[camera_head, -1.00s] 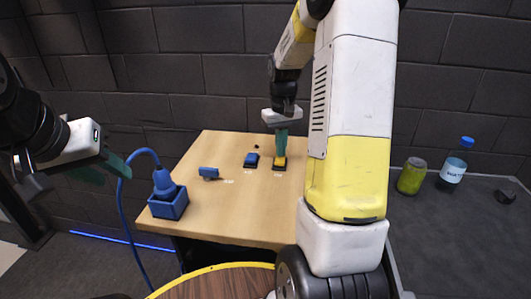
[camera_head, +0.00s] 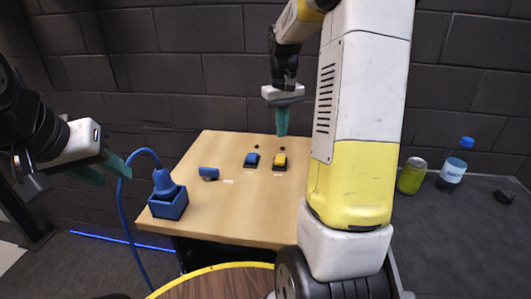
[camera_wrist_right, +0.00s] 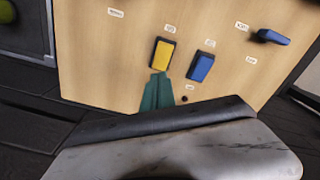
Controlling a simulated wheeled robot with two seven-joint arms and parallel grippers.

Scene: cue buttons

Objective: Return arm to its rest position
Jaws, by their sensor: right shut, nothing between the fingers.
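My right gripper (camera_head: 283,122) is shut and empty, with teal fingertips pointing down above the back of the wooden table (camera_head: 225,225). In the right wrist view its fingers (camera_wrist_right: 157,92) are together just beside the yellow button (camera_wrist_right: 163,53). In the head view the yellow button (camera_head: 279,161) sits below the gripper, apart from it. A blue button (camera_head: 251,160) is to its left, also seen in the right wrist view (camera_wrist_right: 201,66). My left gripper (camera_head: 100,168) is open and empty in the air left of the table.
A blue switch (camera_head: 208,173) and a blue box (camera_head: 169,207) with a corded plug (camera_head: 164,183) are on the table's left. A green can (camera_head: 411,177) and a bottle (camera_head: 453,170) stand on the dark surface at right. A brick wall is behind.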

